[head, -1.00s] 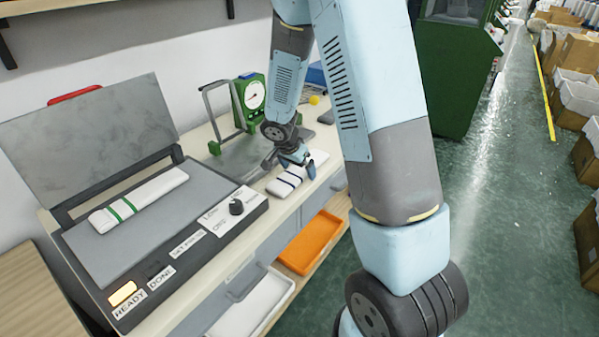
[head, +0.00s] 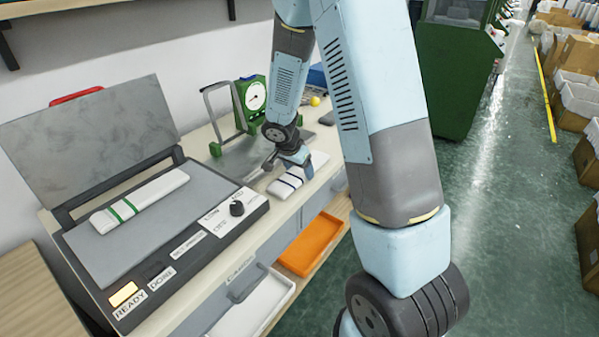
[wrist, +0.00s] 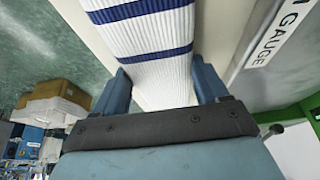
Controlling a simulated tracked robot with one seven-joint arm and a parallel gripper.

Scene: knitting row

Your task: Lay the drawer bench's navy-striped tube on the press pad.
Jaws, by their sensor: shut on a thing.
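The navy-striped tube (wrist: 148,40) is white ribbed knit with two navy bands. In the head view the navy-striped tube (head: 284,188) lies on the bench top beside the gauge. My gripper (wrist: 162,90) is shut on it, one blue finger at each long edge. In the head view my gripper (head: 297,172) is over the tube and hides part of it. The press pad (head: 165,232) is the grey flat bed of the open press at left. A white tube with green stripes (head: 138,203) lies on the pad.
The press lid (head: 90,140) stands raised. The press front has a knob (head: 236,208) and a lit READY lamp (head: 123,293). A green dial gauge (head: 252,98) stands behind my gripper. Open drawers, one with an orange tray (head: 310,243), jut out below.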

